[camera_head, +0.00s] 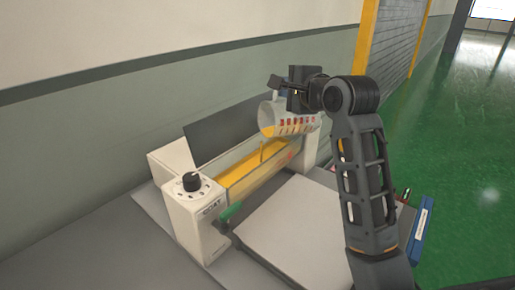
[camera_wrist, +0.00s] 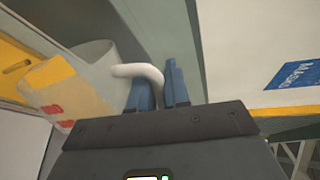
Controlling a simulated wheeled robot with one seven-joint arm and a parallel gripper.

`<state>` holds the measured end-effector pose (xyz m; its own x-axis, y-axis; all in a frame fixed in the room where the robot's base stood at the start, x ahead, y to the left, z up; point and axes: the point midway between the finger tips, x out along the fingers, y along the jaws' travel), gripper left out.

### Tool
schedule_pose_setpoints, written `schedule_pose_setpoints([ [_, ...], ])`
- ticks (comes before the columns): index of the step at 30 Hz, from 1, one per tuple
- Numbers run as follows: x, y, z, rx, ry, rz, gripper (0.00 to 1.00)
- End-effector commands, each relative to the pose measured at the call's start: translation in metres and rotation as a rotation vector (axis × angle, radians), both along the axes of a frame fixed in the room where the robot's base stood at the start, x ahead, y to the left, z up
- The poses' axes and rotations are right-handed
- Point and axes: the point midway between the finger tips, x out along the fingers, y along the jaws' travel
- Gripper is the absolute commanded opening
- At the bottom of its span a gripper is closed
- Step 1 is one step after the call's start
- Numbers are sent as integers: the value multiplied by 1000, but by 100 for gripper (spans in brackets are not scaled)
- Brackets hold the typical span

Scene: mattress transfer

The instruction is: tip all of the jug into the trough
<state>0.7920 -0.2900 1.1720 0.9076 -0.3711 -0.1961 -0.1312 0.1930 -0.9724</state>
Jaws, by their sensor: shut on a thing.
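The clear jug (camera_head: 272,117) is tipped over on its side above the trough (camera_head: 243,185), its mouth toward the lower left. Yellow-orange liquid lies along its lower side, and a thin stream runs down into the trough. The trough holds yellow liquid along its length. My gripper (camera_head: 292,92) is above the jug, shut on its handle. In the wrist view the blue fingers (camera_wrist: 158,92) close around the pale curved handle (camera_wrist: 140,72); the jug (camera_wrist: 62,88) shows with yellowish liquid and red marks. The far end of the trough is partly hidden by the jug.
The trough sits in a white machine with a black knob (camera_head: 191,181) and a dark raised plate (camera_head: 228,128) behind it. A pale flat board (camera_head: 297,228) lies in front. A blue box (camera_head: 421,229) is right of my arm. A wall runs behind; green floor is open at right.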

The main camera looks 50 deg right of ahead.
Motion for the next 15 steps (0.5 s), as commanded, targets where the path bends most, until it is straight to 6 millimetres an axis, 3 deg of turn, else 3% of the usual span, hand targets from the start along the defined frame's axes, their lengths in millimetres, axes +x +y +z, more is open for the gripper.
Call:
schedule_pose_setpoints([
  [15, 2, 5, 3, -37, 15, 1, 0],
])
